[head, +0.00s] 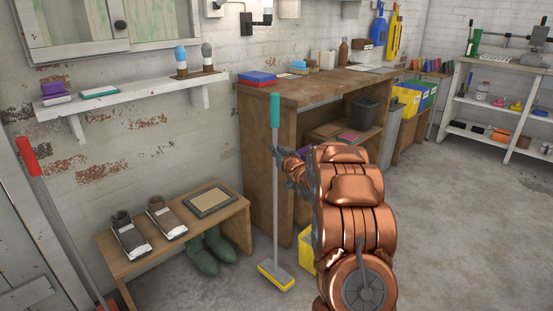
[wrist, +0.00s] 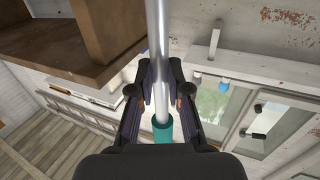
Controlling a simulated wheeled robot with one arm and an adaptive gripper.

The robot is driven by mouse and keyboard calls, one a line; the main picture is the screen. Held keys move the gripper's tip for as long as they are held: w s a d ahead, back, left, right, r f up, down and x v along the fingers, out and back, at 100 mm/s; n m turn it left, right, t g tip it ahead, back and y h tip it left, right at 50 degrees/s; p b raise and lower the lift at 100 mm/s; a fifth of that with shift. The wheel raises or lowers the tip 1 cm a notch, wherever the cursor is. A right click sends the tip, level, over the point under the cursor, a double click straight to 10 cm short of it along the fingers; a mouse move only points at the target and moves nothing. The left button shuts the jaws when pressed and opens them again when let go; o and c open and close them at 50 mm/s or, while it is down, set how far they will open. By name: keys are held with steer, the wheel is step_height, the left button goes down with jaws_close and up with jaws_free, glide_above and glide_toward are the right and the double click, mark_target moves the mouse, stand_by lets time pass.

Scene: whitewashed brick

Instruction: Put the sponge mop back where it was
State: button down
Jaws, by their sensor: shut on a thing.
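The sponge mop has a teal grip (head: 275,108), a grey pole (head: 276,215) and a yellow sponge head (head: 276,276). It stands almost upright in front of the workbench, its head at floor level; I cannot tell whether it touches the floor. My gripper (head: 279,164) is shut on the pole below the teal grip. In the wrist view the pole (wrist: 157,45) runs between the fingers of my gripper (wrist: 160,85), and the teal grip (wrist: 163,132) shows beyond them. My arm hides part of the workbench's lower front.
A wooden workbench (head: 300,93) stands behind the mop. A low bench (head: 150,256) with shoes and a framed tray is at left, green boots (head: 205,256) beneath it. A yellow container (head: 306,254) is right of the mop. A red-handled tool (head: 33,165) leans at far left. Floor at right is clear.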

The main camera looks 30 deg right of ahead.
mark_target(276, 170)
steer(key=shift+w+d+r, duration=0.1)
steer(key=shift+w+r, duration=0.05)
steer(key=shift+w, duration=0.25)
steer(key=shift+f+b, duration=0.55)
steer(key=shift+f, duration=1.35)
steer(key=c, duration=1.1)
jaws_free()
steer(key=shift+s+a+p, duration=0.25)
steer(key=shift+s+a, duration=0.05)
steer(key=shift+s, duration=1.7)
steer(key=shift+s+a+p, duration=0.25)
steer(key=shift+s+a, duration=0.1)
steer(key=shift+s, duration=1.6)
steer(key=shift+s+a+p, duration=0.25)
steer(key=shift+s+a, duration=0.05)
steer(key=shift+s, duration=1.7)
